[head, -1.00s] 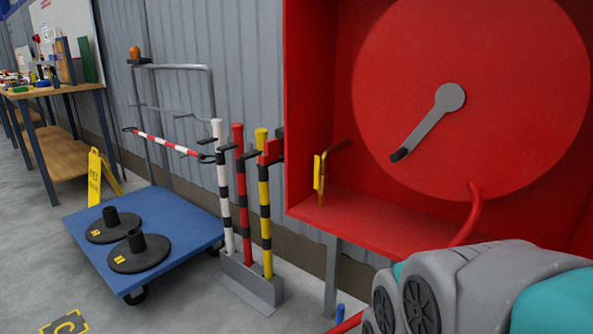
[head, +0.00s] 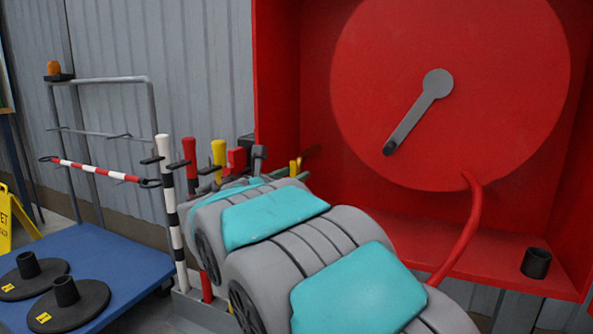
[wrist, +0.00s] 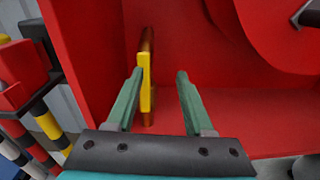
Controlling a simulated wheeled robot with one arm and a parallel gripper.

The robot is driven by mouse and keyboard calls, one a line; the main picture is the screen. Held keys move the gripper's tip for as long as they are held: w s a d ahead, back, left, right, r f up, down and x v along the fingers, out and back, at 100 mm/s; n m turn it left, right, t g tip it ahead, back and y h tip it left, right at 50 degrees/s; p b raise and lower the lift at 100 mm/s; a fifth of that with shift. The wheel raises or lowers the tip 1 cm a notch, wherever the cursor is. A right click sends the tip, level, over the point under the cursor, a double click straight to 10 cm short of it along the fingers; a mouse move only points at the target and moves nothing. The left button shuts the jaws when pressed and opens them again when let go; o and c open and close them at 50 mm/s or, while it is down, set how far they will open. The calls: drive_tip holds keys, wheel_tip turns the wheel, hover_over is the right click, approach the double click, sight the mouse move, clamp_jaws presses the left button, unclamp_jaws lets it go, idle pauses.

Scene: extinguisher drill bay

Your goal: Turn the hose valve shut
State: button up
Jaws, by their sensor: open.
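The hose valve is a brass pipe (wrist: 150,45) with a flat yellow handle (wrist: 146,72), inside the red cabinet at its left side. The handle stands upright along the pipe in the wrist view. My gripper (wrist: 159,76) is open, with its green fingers pointing into the cabinet. In the picture the handle lies between the fingers, close beside the left one; I cannot tell whether they touch. In the head view my arm hides most of the valve, and only a bit of the yellow handle (head: 294,168) and brass (head: 312,154) shows.
The red hose reel (head: 480,100) with a grey crank (head: 418,112) fills the cabinet's back. A red hose (head: 462,235) hangs from it. A black cup-like piece (head: 536,263) is at the lower right. Striped posts (head: 168,190) and a blue cart (head: 110,250) stand left.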

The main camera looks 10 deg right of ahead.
sight(294, 165)
drive_tip(key=shift+w+a+r+n+t, duration=0.25)
drive_tip(key=shift+w+a+n, duration=0.2)
drive_tip(key=shift+a, duration=0.25)
drive_tip(key=shift+w+a, duration=0.15)
drive_tip(key=shift+w, duration=0.15)
drive_tip(key=x, duration=0.7)
drive_tip(key=shift+w+r+b, duration=0.1)
drive_tip(key=shift+w+b, duration=0.1)
drive_tip(key=shift+b, duration=0.1)
clamp_jaws()
idle(0.4)
